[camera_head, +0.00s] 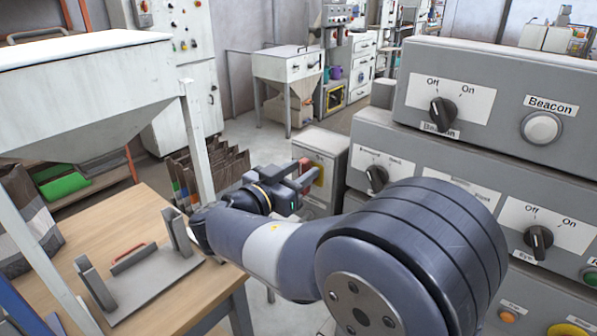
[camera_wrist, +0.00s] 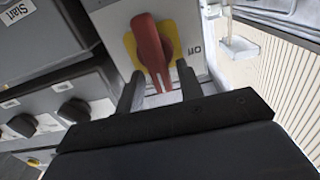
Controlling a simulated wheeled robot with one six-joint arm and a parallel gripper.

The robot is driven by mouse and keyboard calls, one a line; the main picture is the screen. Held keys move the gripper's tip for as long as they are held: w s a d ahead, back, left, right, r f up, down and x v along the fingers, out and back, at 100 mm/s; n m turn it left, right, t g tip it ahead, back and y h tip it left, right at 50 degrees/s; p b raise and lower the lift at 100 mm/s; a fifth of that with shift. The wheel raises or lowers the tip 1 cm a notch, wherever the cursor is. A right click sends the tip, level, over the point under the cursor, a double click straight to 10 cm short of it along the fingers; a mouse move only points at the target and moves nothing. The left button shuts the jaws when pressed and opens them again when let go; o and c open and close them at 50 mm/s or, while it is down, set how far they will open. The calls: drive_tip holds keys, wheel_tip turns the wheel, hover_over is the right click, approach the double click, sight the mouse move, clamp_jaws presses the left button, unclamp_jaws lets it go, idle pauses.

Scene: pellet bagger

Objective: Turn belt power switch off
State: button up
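A red rotary handle (camera_wrist: 152,45) on a yellow plate (camera_wrist: 172,32) sits on a light grey box in the wrist view. I take it to be the belt power switch. An "ON" mark (camera_wrist: 195,50), turned in the picture, stands right of the plate. My gripper (camera_wrist: 160,80) is open, one finger on each side of the handle's lower end, with visible gaps. I cannot tell how deep the fingers reach. In the head view the red handle (camera_head: 304,165) shows just beyond my gripper (camera_head: 303,184), partly hidden by it.
Grey control panels (camera_head: 399,137) with black knobs and a Beacon button (camera_head: 541,127) stand close on the right. A wooden table (camera_head: 135,215) with a grey fixture (camera_head: 150,282) is at left, beside a white hopper (camera_head: 95,85). Floor shows behind the switch box.

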clamp_jaws()
drive_tip(key=shift+s+f, duration=0.1)
